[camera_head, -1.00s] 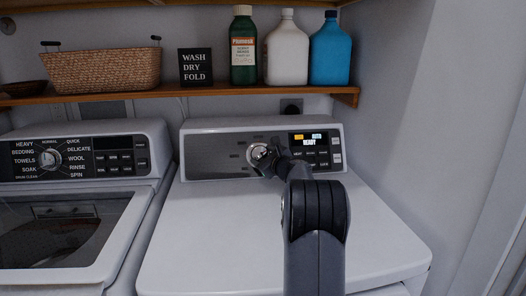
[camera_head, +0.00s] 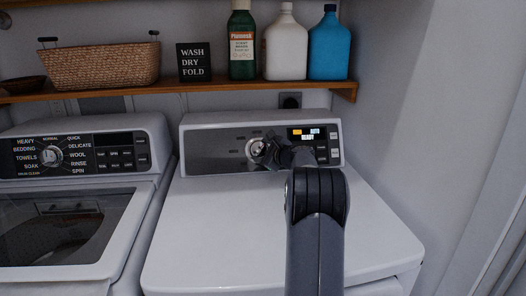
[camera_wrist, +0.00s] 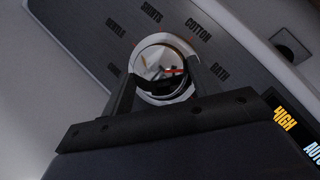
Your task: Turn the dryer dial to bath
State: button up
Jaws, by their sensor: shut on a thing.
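The dryer dial (camera_wrist: 160,62) is a round silver knob on the dryer's dark panel. In the wrist view its red pointer line faces right, roughly toward the BATH label (camera_wrist: 220,73). The labels SHIRTS, COTTON and others stand around it. My gripper (camera_wrist: 163,70) is shut on the dial, one dark finger on each side of it. In the head view the dial (camera_head: 256,149) shows just left of my gripper (camera_head: 266,152), and its pointer is too small to read there.
The dryer display (camera_head: 306,134) is lit right of the dial; HIGH and AUTO show in the wrist view. The washer (camera_head: 75,150) stands to the left. A shelf (camera_head: 200,88) above holds a basket (camera_head: 100,66), a sign and bottles. A wall closes the right side.

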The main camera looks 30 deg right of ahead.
jog(key=o, duration=1)
jog(key=shift+s, duration=0.1)
jog(key=b+v, duration=0.1)
jog(key=v, duration=0.9)
jog(key=shift+s+b, duration=0.3)
jog(key=shift+w, duration=0.1)
jog(key=p+x, duration=0.1)
jog(key=x, duration=0.9)
jog(key=shift+w+p, duration=0.35)
jog(key=shift+w, duration=0.05)
jog(key=shift+f, duration=0.1)
jog(key=shift+s, duration=0.1)
